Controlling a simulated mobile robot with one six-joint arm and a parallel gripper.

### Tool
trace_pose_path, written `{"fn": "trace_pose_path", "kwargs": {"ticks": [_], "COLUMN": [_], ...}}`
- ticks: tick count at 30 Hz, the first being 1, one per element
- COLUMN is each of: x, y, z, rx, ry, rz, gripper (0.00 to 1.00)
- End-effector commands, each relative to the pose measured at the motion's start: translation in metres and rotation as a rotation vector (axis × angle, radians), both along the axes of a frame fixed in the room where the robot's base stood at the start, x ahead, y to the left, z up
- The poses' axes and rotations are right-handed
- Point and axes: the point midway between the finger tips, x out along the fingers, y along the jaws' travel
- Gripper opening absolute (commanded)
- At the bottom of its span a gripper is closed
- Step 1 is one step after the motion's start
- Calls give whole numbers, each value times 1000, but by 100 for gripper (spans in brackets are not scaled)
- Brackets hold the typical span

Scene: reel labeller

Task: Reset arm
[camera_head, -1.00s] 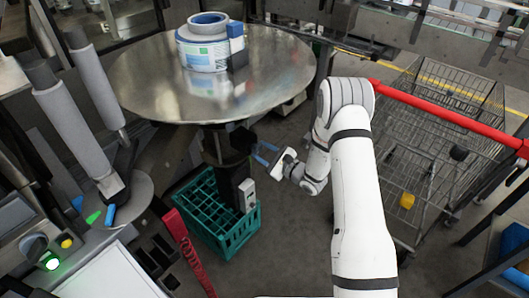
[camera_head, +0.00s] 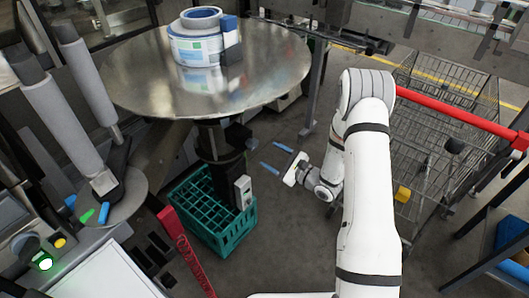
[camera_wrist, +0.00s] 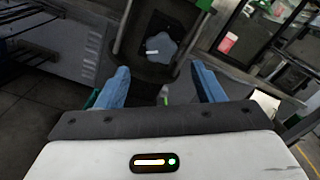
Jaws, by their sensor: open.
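My gripper (camera_head: 276,160) is at the end of my white arm, to the right of the round table's dark pedestal and clear of it. Its two blue fingers are apart with nothing between them. My arm reaches up from the bottom of the head view and bends at the grey-banded joint, with the gripper pointing left.
A round metal table (camera_head: 140,85) carries stacked label reels (camera_head: 197,50) at its back. A green crate (camera_head: 227,236) stands on the floor by the pedestal. A wire cart (camera_head: 440,150) with a red handle (camera_head: 460,116) is close on the right. Grey rollers (camera_head: 50,120) stand left.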

Motion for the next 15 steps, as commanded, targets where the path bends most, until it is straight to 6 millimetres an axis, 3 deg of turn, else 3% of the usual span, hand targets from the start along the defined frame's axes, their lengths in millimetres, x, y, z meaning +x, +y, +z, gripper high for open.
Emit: {"fn": "trace_pose_path", "kwargs": {"ticks": [15], "x": [-7], "y": [-8], "z": [0], "rx": [1], "ry": [-1], "rz": [0], "gripper": [62]}}
